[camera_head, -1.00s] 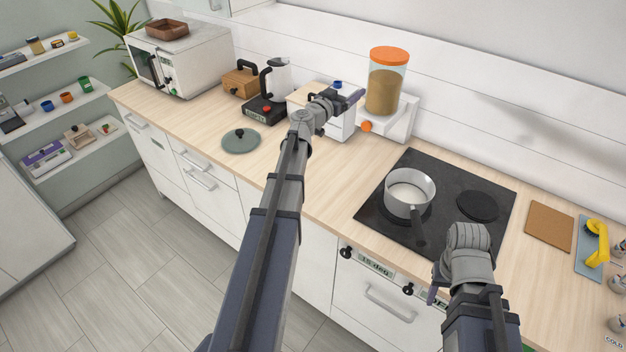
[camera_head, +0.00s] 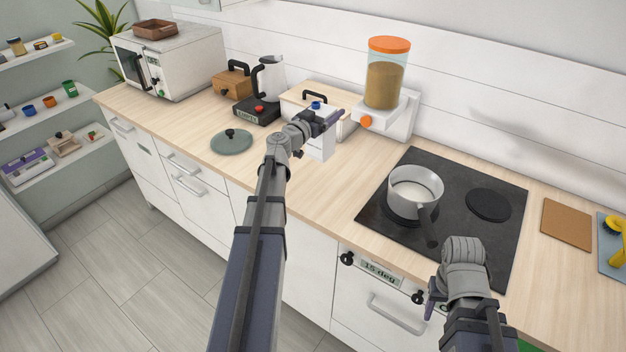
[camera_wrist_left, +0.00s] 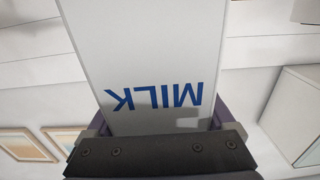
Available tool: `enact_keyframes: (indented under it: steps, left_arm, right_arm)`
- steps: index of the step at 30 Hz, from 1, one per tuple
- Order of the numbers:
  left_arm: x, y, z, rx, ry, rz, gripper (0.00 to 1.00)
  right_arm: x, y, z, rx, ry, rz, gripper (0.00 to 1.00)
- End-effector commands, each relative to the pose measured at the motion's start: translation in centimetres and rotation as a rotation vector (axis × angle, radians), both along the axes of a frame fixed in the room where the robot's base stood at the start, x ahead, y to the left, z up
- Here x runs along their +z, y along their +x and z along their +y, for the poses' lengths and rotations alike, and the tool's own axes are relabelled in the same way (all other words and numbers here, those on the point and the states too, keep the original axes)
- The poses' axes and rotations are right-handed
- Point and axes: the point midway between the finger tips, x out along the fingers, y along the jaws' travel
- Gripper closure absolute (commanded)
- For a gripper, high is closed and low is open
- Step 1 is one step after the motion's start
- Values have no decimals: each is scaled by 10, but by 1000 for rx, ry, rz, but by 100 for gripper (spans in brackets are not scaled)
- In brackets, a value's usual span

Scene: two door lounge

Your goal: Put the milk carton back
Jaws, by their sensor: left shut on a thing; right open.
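The milk carton (camera_head: 320,146) is white with a blue cap and is partly hidden behind my left gripper in the head view. My left gripper (camera_head: 326,122) is shut on it. In the left wrist view the carton (camera_wrist_left: 150,55) fills the middle between the fingers, its blue MILK lettering upside down. The carton is over the counter, in front of a white box with a pale wooden top; I cannot tell whether its base touches the counter. My right gripper (camera_head: 431,301) is open, near the front edge below the hob, its fingers only partly visible.
A saucepan (camera_head: 414,187) stands on the black hob (camera_head: 465,174). The white box (camera_head: 297,94), a kettle (camera_head: 267,78) and an orange-lidded dispenser (camera_head: 384,84) line the back. A round green lid (camera_head: 231,143) lies on the counter (camera_head: 188,118). Bare counter lies between carton and hob.

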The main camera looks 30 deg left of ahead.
Motion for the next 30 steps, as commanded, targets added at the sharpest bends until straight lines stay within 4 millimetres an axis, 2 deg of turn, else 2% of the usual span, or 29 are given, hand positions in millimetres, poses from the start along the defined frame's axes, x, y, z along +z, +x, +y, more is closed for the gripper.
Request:
enact_keyframes:
  steps: [1,3,11,24,30]
  left_arm:
    - [8,-14,4,3,-1,-1,100]
    - [10,-23,8,3,-1,-1,100]
    - [4,-27,11,0,-1,-1,100]
    - [-52,-27,11,0,-1,-1,100]
    - [-54,-27,11,0,-1,-1,100]
  right_arm:
    - [7,0,0,0,0,0,50]
    - [9,0,0,0,0,0,50]
    - [4,0,0,0,0,0,50]
    - [-52,0,0,0,0,0,50]
    - [-55,0,0,0,0,0,50]
